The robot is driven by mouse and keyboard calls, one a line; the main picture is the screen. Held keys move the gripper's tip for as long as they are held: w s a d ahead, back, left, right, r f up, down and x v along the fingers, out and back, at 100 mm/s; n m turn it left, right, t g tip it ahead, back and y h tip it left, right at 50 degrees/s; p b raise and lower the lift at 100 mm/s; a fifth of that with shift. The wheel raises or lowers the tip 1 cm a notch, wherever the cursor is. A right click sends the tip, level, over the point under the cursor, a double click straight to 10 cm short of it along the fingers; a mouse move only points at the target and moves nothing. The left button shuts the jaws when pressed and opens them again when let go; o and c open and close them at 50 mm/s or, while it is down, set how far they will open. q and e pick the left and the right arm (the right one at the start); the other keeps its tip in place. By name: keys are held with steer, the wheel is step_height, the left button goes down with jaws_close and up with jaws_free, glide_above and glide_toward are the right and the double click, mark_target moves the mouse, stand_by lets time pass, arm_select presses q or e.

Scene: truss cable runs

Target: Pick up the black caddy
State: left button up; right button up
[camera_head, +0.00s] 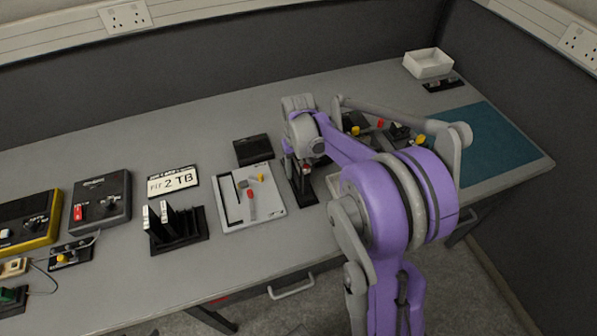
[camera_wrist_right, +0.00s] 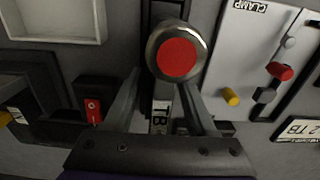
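My right gripper (camera_head: 303,172) reaches down over a narrow black piece (camera_head: 304,192) on the bench, which seems to be the black caddy. In the right wrist view my two fingers (camera_wrist_right: 160,88) stand apart. I see no firm contact between the fingers and anything. My left gripper is not in view.
A white panel (camera_head: 233,215) with small parts lies left of my gripper, with a black box (camera_head: 253,149) behind it. A black rack (camera_head: 180,240) holds upright plates. A white bin (camera_head: 428,60) and a teal mat (camera_head: 480,145) are at right. The bench's front is mostly clear.

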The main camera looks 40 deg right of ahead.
jaws_close()
